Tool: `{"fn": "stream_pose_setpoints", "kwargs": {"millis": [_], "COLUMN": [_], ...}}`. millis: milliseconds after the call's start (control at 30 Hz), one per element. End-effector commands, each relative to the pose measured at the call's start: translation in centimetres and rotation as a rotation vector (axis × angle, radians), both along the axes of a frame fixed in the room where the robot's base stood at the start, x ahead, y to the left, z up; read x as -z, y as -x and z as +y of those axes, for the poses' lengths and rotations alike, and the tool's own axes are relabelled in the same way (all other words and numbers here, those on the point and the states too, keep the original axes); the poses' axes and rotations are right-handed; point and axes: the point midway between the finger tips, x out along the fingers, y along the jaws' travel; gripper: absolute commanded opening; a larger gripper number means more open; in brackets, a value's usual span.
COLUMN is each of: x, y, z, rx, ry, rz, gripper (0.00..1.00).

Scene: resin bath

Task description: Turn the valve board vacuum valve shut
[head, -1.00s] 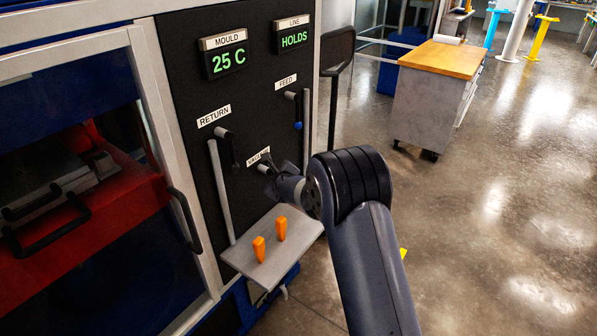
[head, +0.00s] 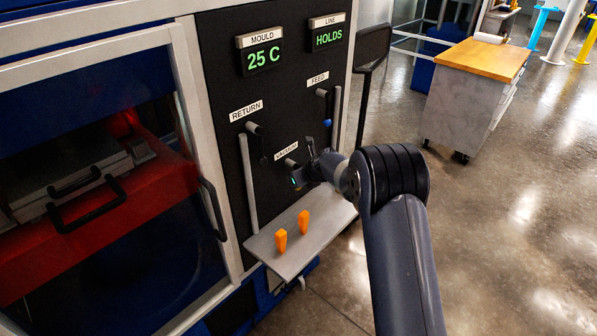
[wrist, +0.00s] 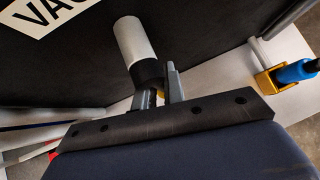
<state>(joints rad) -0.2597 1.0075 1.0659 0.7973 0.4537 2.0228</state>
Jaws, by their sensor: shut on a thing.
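The vacuum valve (head: 291,163) is on the black valve board (head: 228,105), just below its VACUUM label (head: 286,151). In the wrist view its pale round stem (wrist: 136,42) stands out from the board and ends in a dark hub (wrist: 149,76). My gripper (head: 305,174) is at this valve. In the wrist view my gripper (wrist: 159,90) has its two fingers close together at the hub, shut on the valve handle. The handle is mostly hidden by the fingers, so its angle cannot be told.
The return valve (head: 257,130) and feed valve (head: 323,93) are on the same board. A grey shelf (head: 325,220) below carries two orange pegs (head: 281,241). A glass-doored cabinet (head: 190,110) is at left. A wood-topped cart (head: 465,95) stands beyond clear floor at right.

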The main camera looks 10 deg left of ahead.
Motion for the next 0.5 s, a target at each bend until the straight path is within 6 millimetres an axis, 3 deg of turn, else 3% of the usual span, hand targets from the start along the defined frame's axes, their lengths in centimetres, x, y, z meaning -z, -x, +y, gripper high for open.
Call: {"fn": "stream_pose_setpoints", "kwargs": {"millis": [500], "x": [0.28], "y": [0.28], "z": [0.06], "rx": [0.000], "ry": [-0.028], "rz": [0.043], "gripper": [0.00]}}
